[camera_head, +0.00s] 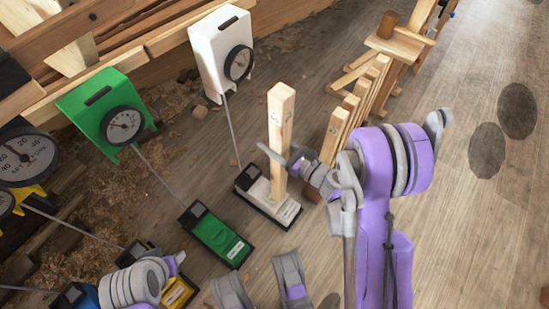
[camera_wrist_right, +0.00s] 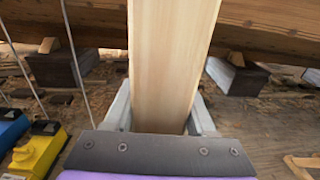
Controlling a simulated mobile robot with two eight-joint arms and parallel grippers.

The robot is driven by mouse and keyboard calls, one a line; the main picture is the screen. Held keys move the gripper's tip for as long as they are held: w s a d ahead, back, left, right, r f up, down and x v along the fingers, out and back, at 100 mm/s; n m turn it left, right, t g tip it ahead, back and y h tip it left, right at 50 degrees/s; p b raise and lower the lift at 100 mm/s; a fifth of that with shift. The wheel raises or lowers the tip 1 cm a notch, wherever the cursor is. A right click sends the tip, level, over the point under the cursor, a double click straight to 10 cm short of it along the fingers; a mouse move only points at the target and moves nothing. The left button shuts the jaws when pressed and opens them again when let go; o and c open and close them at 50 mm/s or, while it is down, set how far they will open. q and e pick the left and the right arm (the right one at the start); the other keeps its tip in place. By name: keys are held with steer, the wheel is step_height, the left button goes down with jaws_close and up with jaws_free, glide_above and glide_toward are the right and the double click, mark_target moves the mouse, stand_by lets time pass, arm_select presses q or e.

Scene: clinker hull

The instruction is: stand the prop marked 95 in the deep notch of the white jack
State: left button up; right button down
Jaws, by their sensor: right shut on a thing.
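The white jack (camera_head: 287,209) lies on the floor in the middle of the head view, a low white block with dark ends. A tall pale wooden prop (camera_head: 281,110) stands nearly upright with its foot at the jack. A small dark mark on it is too small to read. My right gripper (camera_head: 284,160) is shut on the prop at its middle. The prop also fills the middle of the right wrist view (camera_wrist_right: 172,60), between the grey fingers. I cannot tell which notch its foot is in or whether it is seated. Only part of my left arm shows, at the lower left.
A white gauge box (camera_head: 206,50) is joined to the white jack by a thin line. A green gauge box (camera_head: 88,106) and green jack (camera_head: 214,236) are to the left. Several shorter props (camera_head: 345,120) stand in a rack to the right.

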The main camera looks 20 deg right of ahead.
arm_select(q)
steer(key=shift+r+p, duration=3.15)
steer(key=shift+p, duration=0.1)
steer(key=shift+s+f+b, duration=0.1)
steer(key=shift+f+b, duration=1.6)
steer(key=shift+f, duration=0.35)
arm_select(e)
steer(key=w+a+f, duration=0.5)
steer(key=w, duration=0.3)
steer(key=w+a+f, duration=0.6)
steer(key=w, duration=0.3)
steer(key=shift+n+y, duration=0.3)
steer(key=shift+y, duration=0.1)
arm_select(q)
steer(key=shift+f+b, duration=0.4)
steer(key=shift+f, duration=0.05)
arm_select(e)
steer(key=shift+d+f, duration=0.1)
steer(key=shift+f, duration=0.35)
arm_select(q)
steer(key=shift+f, duration=0.25)
arm_select(e)
steer(key=shift+w, duration=0.2)
